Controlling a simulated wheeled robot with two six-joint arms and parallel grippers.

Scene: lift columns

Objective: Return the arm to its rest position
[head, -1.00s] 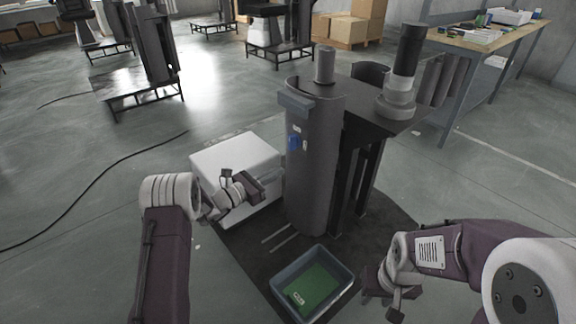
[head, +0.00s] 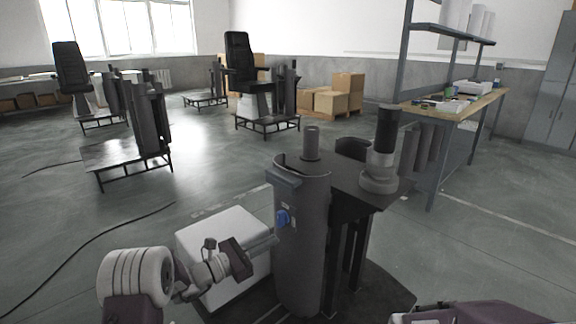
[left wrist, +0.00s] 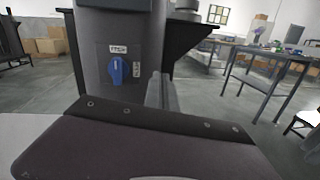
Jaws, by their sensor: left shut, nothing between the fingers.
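My left gripper (head: 262,246) is shut and empty, in front of the white box and just left of the dark grey lift column (head: 303,250). Its dark body fills the lower part of the left wrist view, and a grey finger (left wrist: 161,92) points toward the column. The column carries a blue knob (head: 283,217), which also shows upright between small labels in the left wrist view (left wrist: 117,70). The gripper looks apart from the knob. Only part of my right arm (head: 470,313) shows at the bottom right; its gripper is out of view.
A white box (head: 215,240) stands left of the column. A black top with a grey and black cylinder (head: 380,150) adjoins it on the right. A workbench (head: 470,103) is at the right. Other lift units (head: 135,130) stand behind. The floor at left is mostly open.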

